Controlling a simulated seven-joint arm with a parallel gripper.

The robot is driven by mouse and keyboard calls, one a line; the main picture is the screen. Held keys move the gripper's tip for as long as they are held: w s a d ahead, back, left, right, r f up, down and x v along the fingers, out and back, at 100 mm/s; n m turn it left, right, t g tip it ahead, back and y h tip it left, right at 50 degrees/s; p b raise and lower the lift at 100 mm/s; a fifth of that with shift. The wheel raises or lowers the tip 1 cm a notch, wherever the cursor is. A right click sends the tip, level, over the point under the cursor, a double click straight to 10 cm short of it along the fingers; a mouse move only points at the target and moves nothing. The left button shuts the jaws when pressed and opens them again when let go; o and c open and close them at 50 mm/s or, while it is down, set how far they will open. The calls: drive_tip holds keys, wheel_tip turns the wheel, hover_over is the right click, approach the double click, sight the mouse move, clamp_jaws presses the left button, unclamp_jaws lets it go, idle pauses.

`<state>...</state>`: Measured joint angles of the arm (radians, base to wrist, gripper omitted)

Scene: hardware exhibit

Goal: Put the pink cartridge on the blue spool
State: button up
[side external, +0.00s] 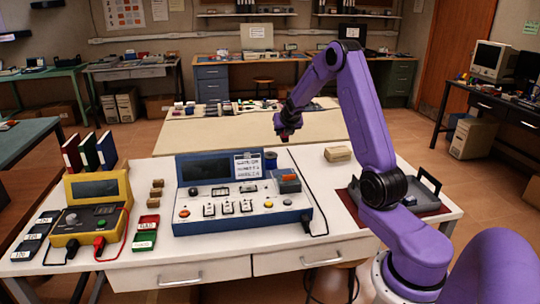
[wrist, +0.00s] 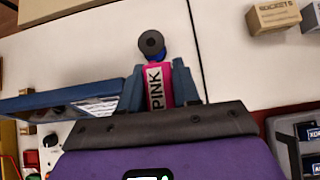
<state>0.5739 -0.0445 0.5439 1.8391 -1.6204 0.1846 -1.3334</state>
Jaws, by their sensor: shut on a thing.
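The pink cartridge (wrist: 156,88), labelled PINK, is between the fingers of my gripper (wrist: 157,84) in the wrist view. My gripper is shut on it. In the side view my gripper (side external: 287,131) hangs above the white table, over the back edge of the blue console, and the cartridge is hard to make out there. The blue spool (side external: 270,160) stands behind the console, a little below and left of my gripper. In the wrist view a dark round top with some blue, apparently the spool (wrist: 152,43), shows just beyond the cartridge, which partly hides it. Contact between them cannot be told.
The blue console (side external: 240,217) with its raised panel stands in front of the spool. A tan box (side external: 338,153) lies to the right, and a dark tray (side external: 424,190) sits near my arm. A yellow meter (side external: 92,215) is at the left.

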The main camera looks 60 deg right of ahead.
drive_tip(key=w+d+f, duration=0.4)
drive_tip(key=w+d, duration=0.1)
drive_tip(key=w, duration=0.2)
hover_over(269, 154)
drive_tip(key=f, duration=0.5)
drive_tip(key=shift+s+f, duration=0.15)
drive_tip(key=shift+s, duration=0.1)
drive_tip(key=shift+w+d+f, duration=0.15)
drive_tip(key=shift+w+f, duration=0.05)
drive_tip(key=shift+f, duration=1.65)
drive_tip(key=shift+f, duration=0.1)
drive_tip(key=o, duration=1)
drive_tip(key=shift+o, duration=0.2)
